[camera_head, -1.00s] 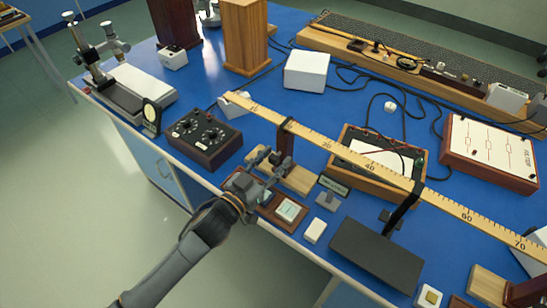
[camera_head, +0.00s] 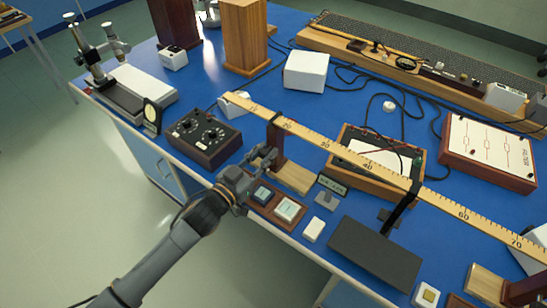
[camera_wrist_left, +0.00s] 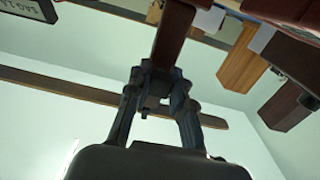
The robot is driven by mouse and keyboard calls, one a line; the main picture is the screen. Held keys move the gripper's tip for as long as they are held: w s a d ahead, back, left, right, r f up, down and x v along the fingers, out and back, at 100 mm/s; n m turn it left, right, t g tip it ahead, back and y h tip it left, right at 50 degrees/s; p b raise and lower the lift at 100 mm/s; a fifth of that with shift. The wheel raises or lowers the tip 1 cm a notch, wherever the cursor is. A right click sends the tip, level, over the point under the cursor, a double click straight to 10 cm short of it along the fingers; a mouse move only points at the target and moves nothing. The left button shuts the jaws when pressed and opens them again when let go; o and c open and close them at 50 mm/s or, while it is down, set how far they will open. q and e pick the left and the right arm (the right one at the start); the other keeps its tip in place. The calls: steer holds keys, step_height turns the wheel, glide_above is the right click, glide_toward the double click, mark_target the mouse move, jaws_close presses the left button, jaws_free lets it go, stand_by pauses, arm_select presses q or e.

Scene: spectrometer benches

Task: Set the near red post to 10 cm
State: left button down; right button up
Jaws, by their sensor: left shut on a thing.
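The near red post (camera_head: 277,143) is a dark red upright at the front of the long yellow ruler (camera_head: 345,158), a little left of the ruler's 20 mark. Its top carries a dark piece against the ruler. My left gripper (camera_head: 266,156) reaches in from the front edge and is shut on the post's lower part. In the left wrist view the dark red post (camera_wrist_left: 173,35) stands between the closed fingers (camera_wrist_left: 160,85). The exact scale reading under the post is too small to tell. My right gripper is in neither view.
A wooden block (camera_head: 293,178) lies just right of the post. A dark knobbed box (camera_head: 204,137) stands to the left. A small dark display (camera_head: 332,184) and a two-button panel (camera_head: 276,203) are close by. A black plate (camera_head: 375,252) is at the right front.

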arm_select(q)
steer(key=w+a, duration=0.4)
steer(key=a, duration=0.1)
steer(key=shift+a, duration=0.15)
steer(key=c, duration=1.2)
jaws_free()
steer(key=shift+a, duration=0.2)
steer(key=shift+o, duration=0.2)
steer(key=shift+s, duration=0.1)
steer(key=shift+s+a, duration=0.15)
steer(key=shift+s, duration=0.15)
steer(key=v, duration=1.1)
steer(key=shift+a, duration=0.1)
